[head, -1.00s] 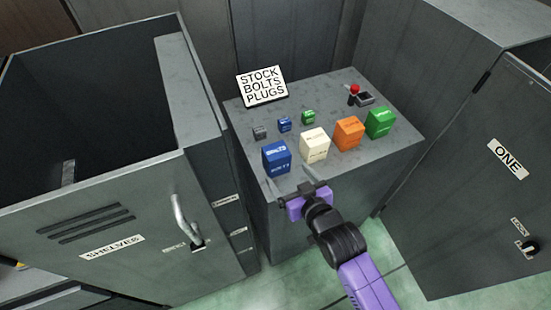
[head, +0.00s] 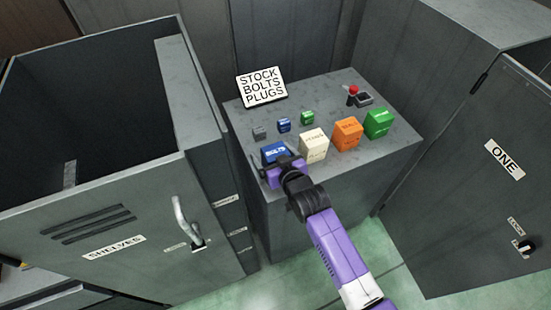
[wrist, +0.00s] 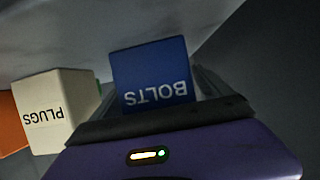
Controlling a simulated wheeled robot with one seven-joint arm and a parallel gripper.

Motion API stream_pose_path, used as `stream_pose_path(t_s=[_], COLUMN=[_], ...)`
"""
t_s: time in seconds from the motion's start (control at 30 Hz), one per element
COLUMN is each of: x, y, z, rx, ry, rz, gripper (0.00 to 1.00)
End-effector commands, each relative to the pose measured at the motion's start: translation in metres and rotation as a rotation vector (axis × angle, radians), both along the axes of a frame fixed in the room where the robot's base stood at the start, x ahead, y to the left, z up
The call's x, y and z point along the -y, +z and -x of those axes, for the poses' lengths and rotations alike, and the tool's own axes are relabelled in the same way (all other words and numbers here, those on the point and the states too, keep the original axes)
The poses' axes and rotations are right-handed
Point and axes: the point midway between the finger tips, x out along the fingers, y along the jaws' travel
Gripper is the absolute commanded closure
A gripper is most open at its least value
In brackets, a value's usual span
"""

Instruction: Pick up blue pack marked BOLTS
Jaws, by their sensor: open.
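The blue pack marked BOLTS (head: 275,152) stands at the front left of the grey cabinet top. My purple gripper (head: 281,166) is at its front side and hides its lower part in the head view. In the wrist view the blue pack (wrist: 152,77) shows upside down, its lettering facing me, just beyond the dark edge of my gripper (wrist: 165,118). My gripper is open, and a finger shows to the right of the pack. I cannot tell whether the fingers touch it.
A cream pack marked PLUGS (head: 314,144) stands close to the right of the blue pack. Orange (head: 347,133) and green (head: 379,122) packs follow. Small blocks (head: 284,125), a sign (head: 262,86) and a red-knobbed lever (head: 353,94) are behind. Tall lockers flank the cabinet.

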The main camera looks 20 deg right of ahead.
Motion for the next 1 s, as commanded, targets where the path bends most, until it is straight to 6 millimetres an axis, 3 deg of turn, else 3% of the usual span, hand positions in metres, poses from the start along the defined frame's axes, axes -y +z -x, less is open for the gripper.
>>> stream_pose_path(t_s=[0.27, 0.7, 1.0], x=[0.0003, 0.0003, 0.0003], y=[-0.0011, 0.0, 0.0028], z=[-0.0031, -0.0034, -0.0034], rx=[0.001, 0.003, 0.004], ry=[0.0, 0.0, 0.0], rz=[0.0, 0.0, 0.0], gripper=[0.11, 0.9, 0.9])
